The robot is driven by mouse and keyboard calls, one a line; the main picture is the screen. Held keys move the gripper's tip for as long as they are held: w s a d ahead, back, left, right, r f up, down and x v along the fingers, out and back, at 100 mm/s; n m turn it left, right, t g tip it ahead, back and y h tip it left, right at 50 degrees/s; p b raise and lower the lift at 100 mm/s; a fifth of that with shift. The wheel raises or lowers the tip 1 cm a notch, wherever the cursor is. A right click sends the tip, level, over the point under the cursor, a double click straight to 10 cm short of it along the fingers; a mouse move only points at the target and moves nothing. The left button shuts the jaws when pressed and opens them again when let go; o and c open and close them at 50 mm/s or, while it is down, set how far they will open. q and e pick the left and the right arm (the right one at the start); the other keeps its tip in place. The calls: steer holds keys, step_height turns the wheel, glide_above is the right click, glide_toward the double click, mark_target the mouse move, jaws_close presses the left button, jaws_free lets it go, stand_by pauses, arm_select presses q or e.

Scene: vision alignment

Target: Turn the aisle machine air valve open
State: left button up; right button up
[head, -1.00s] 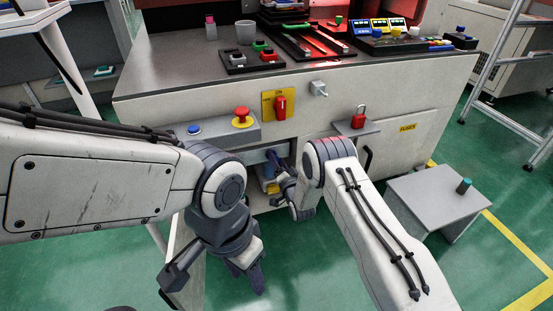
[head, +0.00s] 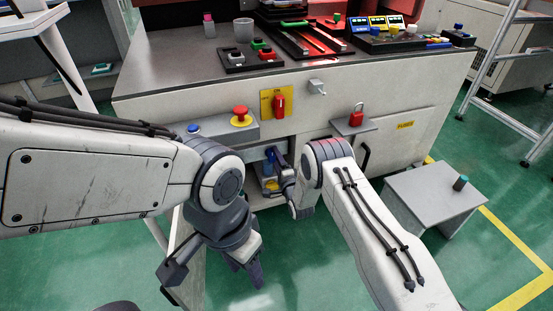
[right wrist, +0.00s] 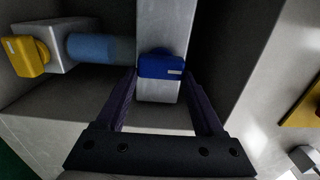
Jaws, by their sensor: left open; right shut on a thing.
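The air valve shows in the right wrist view as a blue handle (right wrist: 160,67) on a pale upright block, inside a recess of the machine. My right gripper (right wrist: 161,78) has a finger on each side of the blue handle and is shut on it. In the head view my right gripper (head: 272,160) reaches into the recess under the machine's front, and the arm and fingers partly hide what is there. My left gripper (head: 212,284) hangs open and empty over the floor in front of the machine.
A yellow knob (right wrist: 26,57) and a blue cylinder (right wrist: 92,48) sit left of the valve. Above the recess are a red rotary switch (head: 279,104), a red push button (head: 240,115) and a red padlock (head: 356,116). A grey stool (head: 430,190) stands at the right.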

steer(key=shift+s+a+f, duration=0.1)
steer(key=shift+f, duration=0.05)
stand_by(0.3)
steer(key=o, duration=1.4)
steer(key=p+v, duration=0.4)
steer(key=v, duration=0.6)
steer(key=shift+s+p, duration=0.2)
steer(key=shift+p, duration=0.1)
